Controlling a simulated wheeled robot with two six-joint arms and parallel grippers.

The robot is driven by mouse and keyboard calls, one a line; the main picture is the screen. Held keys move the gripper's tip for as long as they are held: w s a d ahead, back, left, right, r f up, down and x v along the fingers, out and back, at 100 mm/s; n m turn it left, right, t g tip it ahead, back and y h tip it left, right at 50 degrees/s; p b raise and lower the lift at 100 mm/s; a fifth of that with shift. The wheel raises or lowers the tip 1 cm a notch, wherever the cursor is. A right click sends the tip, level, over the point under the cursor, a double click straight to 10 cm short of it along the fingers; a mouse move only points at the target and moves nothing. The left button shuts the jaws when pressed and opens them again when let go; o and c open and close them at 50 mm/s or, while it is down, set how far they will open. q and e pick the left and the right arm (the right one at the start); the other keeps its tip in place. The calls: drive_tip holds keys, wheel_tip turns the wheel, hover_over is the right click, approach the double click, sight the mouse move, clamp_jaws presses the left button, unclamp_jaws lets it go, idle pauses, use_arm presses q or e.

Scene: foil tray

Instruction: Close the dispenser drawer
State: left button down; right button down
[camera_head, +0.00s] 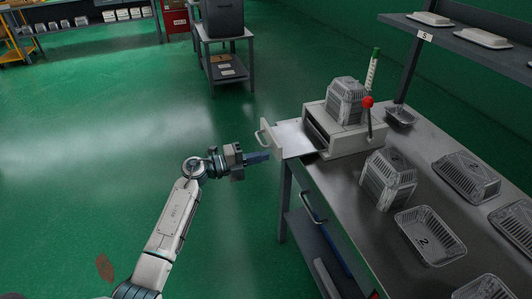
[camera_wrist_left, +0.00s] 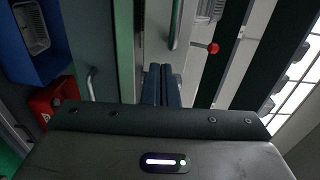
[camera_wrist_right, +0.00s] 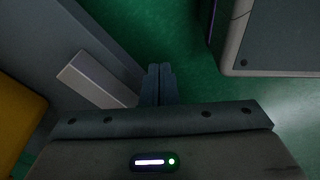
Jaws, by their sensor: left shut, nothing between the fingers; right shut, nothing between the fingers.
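The dispenser (camera_head: 345,128) is a pale box on the metal table, with a red-knobbed lever (camera_head: 367,102) on its side. Its drawer (camera_head: 291,136) stands pulled out to the left, past the table's edge, with a handle (camera_head: 264,140) on its front. My left gripper (camera_head: 262,157) is shut and empty, just left of and slightly below the drawer front; I cannot tell whether it touches. In the left wrist view its fingers (camera_wrist_left: 161,85) are together, with the drawer handle (camera_wrist_left: 175,25) ahead and the red knob (camera_wrist_left: 213,48) to the right. My right gripper (camera_wrist_right: 158,84) is shut and empty over green floor.
More trays, such as a stack (camera_head: 387,178) and an open tray (camera_head: 430,235), cover the table's right side. A table handle (camera_head: 313,207) sticks out below. Green floor left of the table is free.

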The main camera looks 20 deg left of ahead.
use_arm(q)
drive_tip(key=shift+x, duration=1)
use_arm(e)
drive_tip(key=shift+s+f, duration=0.5)
drive_tip(key=shift+s, duration=0.05)
